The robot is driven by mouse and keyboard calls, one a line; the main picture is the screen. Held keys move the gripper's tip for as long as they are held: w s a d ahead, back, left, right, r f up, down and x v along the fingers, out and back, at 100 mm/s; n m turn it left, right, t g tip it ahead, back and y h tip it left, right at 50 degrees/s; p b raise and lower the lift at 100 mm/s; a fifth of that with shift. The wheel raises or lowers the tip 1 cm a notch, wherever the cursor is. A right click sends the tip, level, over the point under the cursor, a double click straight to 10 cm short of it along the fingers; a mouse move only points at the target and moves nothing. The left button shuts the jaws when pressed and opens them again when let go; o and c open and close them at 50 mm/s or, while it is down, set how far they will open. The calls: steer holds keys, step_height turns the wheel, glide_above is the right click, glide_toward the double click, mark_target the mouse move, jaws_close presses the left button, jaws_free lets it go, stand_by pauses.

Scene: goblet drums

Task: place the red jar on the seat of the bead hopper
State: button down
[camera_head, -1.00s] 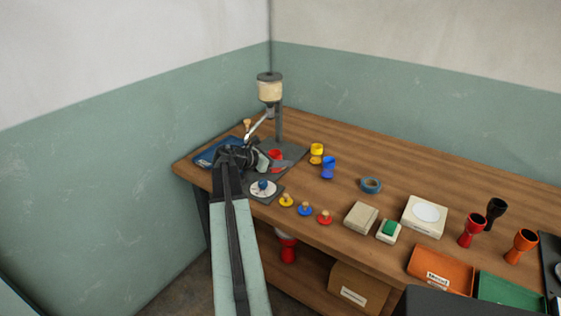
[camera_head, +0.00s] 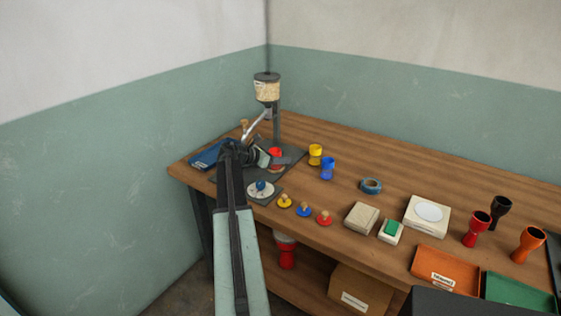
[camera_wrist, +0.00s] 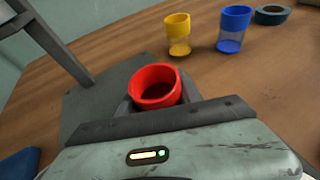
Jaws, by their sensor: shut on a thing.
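The red jar (camera_wrist: 155,87) is upright between the fingers of my gripper (camera_wrist: 160,103) in the wrist view, its open rim facing up. In the head view the red jar (camera_head: 275,153) shows just beyond my gripper (camera_head: 272,158), partly hidden by it. The bead hopper (camera_head: 267,88) stands at the back left corner of the table, a cream container on a dark post over a dark grey base plate (camera_head: 290,166). The jar is over this plate, in front of the post. I cannot tell whether its bottom touches the plate.
A yellow jar (camera_head: 315,154) and a blue jar (camera_head: 327,168) stand to the right of the plate. A blue tray (camera_head: 206,156) lies to the left. Open table lies around the tape roll (camera_head: 371,185).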

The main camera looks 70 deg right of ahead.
steer(key=shift+f+b, duration=0.25)
steer(key=shift+b, duration=0.05)
steer(key=c, duration=0.8)
jaws_free()
steer(key=shift+r, duration=0.1)
steer(key=shift+w+a+r+p, duration=0.25)
steer(key=shift+r+p, duration=0.15)
steer(key=shift+p, duration=0.15)
steer(key=p+v, duration=0.4)
steer(key=v, duration=0.6)
steer(key=shift+w+a+r, duration=0.1)
steer(key=shift+a+r, duration=0.05)
steer(key=shift+a, duration=0.05)
steer(key=shift+w+a, duration=0.25)
